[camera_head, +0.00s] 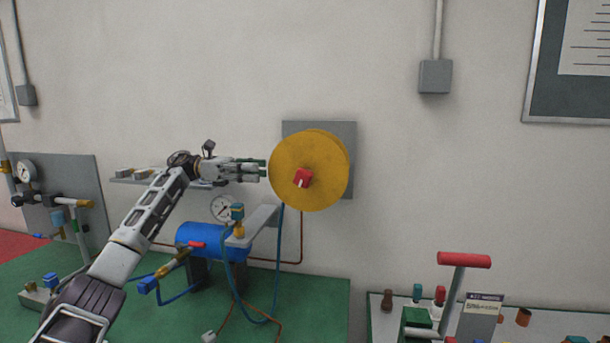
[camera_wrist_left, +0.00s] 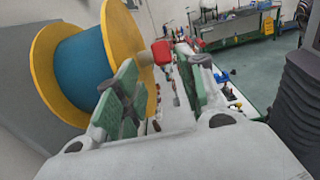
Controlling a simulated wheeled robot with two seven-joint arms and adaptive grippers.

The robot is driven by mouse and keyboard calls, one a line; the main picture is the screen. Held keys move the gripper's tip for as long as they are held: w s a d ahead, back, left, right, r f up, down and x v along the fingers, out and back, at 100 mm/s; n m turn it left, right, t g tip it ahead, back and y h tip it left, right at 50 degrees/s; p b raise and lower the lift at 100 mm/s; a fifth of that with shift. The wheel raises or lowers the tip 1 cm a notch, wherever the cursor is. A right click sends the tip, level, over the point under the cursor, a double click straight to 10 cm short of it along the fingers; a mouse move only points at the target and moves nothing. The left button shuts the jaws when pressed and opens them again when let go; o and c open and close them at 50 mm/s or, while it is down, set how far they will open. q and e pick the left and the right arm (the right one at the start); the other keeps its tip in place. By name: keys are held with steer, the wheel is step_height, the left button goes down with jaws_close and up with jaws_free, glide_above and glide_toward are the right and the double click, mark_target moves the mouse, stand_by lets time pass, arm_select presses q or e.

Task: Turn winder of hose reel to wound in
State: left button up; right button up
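The hose reel is a yellow disc (camera_head: 322,150) in front of a grey wall plate in the head view. Its red winder (camera_head: 302,178) sticks out from the front face, below and left of the middle. In the left wrist view the reel (camera_wrist_left: 112,30) has yellow flanges with blue hose between them, and the red winder (camera_wrist_left: 161,52) shows between my fingers. My left gripper (camera_head: 263,170) is at the reel's left edge in the head view. In the left wrist view its green-padded fingers (camera_wrist_left: 158,70) stand apart with nothing held. My right gripper is not in view.
A blue tank (camera_head: 213,240) and a gauge (camera_head: 223,208) stand below my left arm, with blue hoses hanging near a grey shelf (camera_head: 254,226). A red T-handle (camera_head: 464,260) rises at the lower right.

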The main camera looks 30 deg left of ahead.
arm_select(q)
glide_toward(304, 169)
steer(key=d, duration=0.1)
steer(key=d+f, duration=0.1)
steer(key=d, duration=0.1)
steer(key=shift+w, duration=0.25)
steer(key=x, duration=0.5)
steer(key=shift+d+r, duration=0.1)
steer(key=shift+x, duration=0.85)
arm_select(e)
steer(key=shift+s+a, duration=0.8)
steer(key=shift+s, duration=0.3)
